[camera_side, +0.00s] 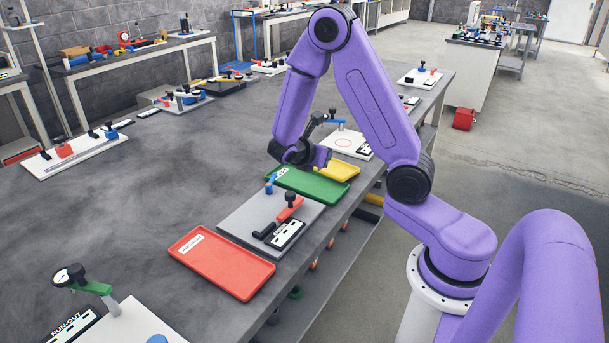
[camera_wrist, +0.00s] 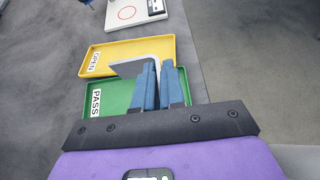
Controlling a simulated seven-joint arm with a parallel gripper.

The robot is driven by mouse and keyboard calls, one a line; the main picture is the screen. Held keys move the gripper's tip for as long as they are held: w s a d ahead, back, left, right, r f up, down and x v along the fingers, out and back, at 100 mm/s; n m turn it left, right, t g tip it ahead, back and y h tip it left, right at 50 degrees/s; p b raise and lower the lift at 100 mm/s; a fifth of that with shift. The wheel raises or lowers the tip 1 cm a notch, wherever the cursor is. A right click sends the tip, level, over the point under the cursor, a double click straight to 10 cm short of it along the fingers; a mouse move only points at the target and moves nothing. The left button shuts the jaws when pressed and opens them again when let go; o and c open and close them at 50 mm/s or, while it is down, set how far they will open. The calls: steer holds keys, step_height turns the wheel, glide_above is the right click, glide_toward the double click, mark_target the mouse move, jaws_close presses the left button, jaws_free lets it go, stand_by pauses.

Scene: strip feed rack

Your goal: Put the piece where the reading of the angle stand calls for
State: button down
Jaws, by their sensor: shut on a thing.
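My gripper (camera_wrist: 162,72) has two blue fingers shut on a light grey, bent piece (camera_wrist: 128,66), which sticks out to the left of the fingers. In the wrist view they overlap the green tray (camera_wrist: 124,88), labelled PASS, and the yellow tray (camera_wrist: 166,45), labelled OPEN. In the side view the hand hangs near the green tray (camera_side: 322,197) and yellow tray (camera_side: 338,171); the piece cannot be made out there. The angle stand (camera_side: 240,222) is a grey plate with red, blue and black parts and a white marked block; its reading is too small to tell.
A red tray (camera_side: 222,265) lies in front of the stand, its label unreadable. A white plate with a red ring (camera_side: 345,143) stands beyond the yellow tray. A run-out fixture (camera_side: 110,325) is at the near left. The table's middle left is clear.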

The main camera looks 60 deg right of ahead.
steer(key=w+d+f, duration=0.1)
steer(key=w+f, duration=0.1)
steer(key=w+d+f, duration=0.1)
steer(key=w+f, duration=0.1)
steer(key=w, duration=0.1)
steer(key=w+d+f, duration=0.1)
steer(key=w+f, duration=0.1)
steer(key=shift+w+d+f, duration=0.2)
steer(key=shift+d+f, duration=0.1)
steer(key=shift+f, duration=0.05)
steer(key=shift+w+d+f, duration=0.2)
steer(key=shift+w+f, duration=0.3)
steer(key=shift+f, duration=1.55)
steer(key=c, duration=1.2)
jaws_free()
steer(key=shift+f, duration=0.1)
